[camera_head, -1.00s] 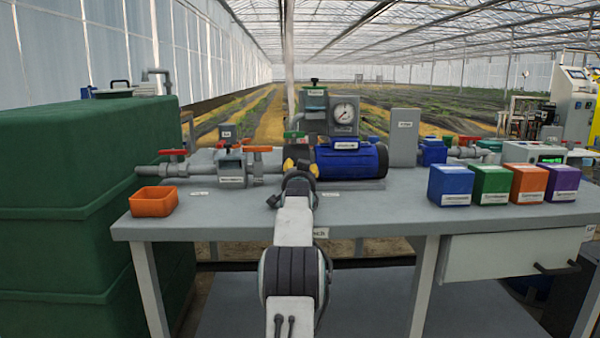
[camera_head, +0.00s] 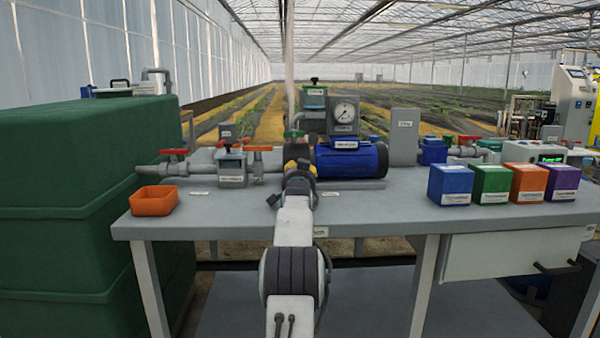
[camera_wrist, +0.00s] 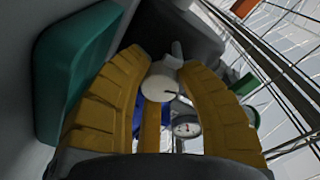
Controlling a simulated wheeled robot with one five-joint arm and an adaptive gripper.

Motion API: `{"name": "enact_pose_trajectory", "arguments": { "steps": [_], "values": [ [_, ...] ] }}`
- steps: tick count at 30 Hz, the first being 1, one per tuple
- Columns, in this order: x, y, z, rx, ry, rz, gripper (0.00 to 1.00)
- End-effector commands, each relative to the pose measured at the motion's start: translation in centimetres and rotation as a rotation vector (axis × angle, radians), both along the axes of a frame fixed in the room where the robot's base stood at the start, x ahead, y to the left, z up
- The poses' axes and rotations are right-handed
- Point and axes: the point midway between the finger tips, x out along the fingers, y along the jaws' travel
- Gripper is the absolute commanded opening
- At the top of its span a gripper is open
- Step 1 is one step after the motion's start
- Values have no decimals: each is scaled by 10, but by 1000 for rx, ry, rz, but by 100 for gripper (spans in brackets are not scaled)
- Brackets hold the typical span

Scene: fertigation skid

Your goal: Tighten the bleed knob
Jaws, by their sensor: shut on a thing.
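In the head view, my gripper (camera_head: 298,166) reaches the front of the dark pump housing, left of the blue pump motor (camera_head: 350,160). My wrist hides the knob there. The pressure gauge (camera_head: 344,112) stands above the motor and also shows between the fingers in the wrist view (camera_wrist: 186,127).
Red-handled valve piping (camera_head: 173,168) and an orange tray (camera_head: 153,201) are to the left on the grey bench (camera_head: 390,212). Blue, green, orange and purple boxes (camera_head: 451,184) stand at right. A teal block (camera_wrist: 75,70) lies close beside the fingers in the wrist view.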

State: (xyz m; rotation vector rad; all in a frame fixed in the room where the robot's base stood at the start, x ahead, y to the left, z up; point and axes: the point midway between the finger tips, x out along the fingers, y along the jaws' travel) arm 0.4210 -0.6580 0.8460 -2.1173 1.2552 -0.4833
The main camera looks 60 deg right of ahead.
Motion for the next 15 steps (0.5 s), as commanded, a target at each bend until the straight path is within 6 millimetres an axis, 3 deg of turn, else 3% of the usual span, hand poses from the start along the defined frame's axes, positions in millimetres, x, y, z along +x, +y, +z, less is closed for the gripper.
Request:
{"name": "enact_pose_trajectory", "arguments": {
  "steps": [5, 15],
  "values": [
    [0, 0, 2, -4, -2, 0, 0],
    [-1, 0, 5, 32, -63, -1, 0]
  ]
}}
